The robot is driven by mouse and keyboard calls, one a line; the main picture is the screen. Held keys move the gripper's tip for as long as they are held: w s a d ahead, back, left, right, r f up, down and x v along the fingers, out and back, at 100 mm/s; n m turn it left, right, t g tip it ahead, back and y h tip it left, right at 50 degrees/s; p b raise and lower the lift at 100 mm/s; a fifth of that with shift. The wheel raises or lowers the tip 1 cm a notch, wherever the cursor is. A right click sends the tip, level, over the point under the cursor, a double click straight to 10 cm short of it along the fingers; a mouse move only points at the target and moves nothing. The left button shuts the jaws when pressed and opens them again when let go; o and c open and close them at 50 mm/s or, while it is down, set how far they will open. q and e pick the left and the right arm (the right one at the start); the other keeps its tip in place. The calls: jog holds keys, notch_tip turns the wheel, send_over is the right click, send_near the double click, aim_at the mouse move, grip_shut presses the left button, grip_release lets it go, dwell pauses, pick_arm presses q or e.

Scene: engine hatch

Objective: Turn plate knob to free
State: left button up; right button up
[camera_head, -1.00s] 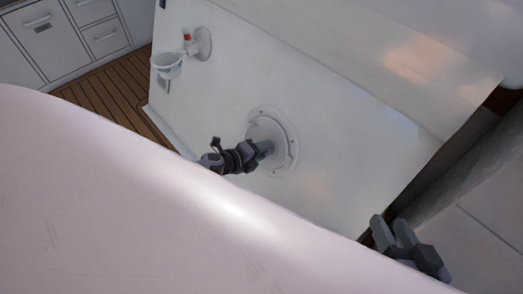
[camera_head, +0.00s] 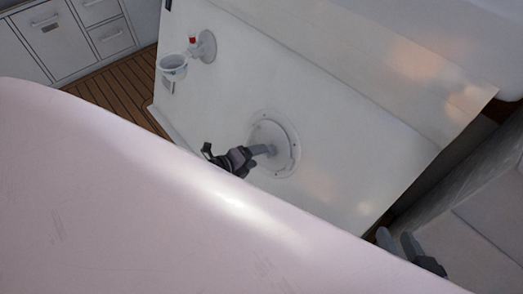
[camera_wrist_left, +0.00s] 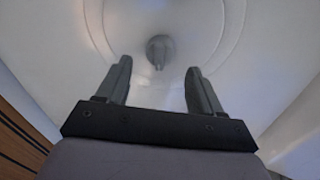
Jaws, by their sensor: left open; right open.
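The round white plate (camera_head: 288,150) is set in the white panel in the head view. Its grey knob (camera_wrist_left: 161,47) shows in the left wrist view, at the plate's centre, with a short pointer part toward the bottom of the picture. My left gripper (camera_head: 268,150) is in front of the plate; in the wrist view its two fingers (camera_wrist_left: 158,78) are spread, with the knob beyond and between their tips, apart from them. In the head view the fingers partly hide the knob. My right gripper (camera_head: 396,236) is at the lower right, open and away from the plate.
A cup-like holder (camera_head: 173,66) with a red-topped fitting (camera_head: 193,42) is mounted on the panel (camera_head: 225,90) at upper left. White cabinets (camera_head: 50,45) and a wooden floor (camera_head: 115,85) lie beyond. A large pale pink surface (camera_head: 130,210) covers the lower left.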

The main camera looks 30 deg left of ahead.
pick_arm(q)
jog(key=shift+v, duration=1.25)
pick_arm(e)
jog(key=shift+s+d+r, duration=0.1)
jog(key=shift+d+r, duration=0.05)
jog(key=shift+d, duration=0.25)
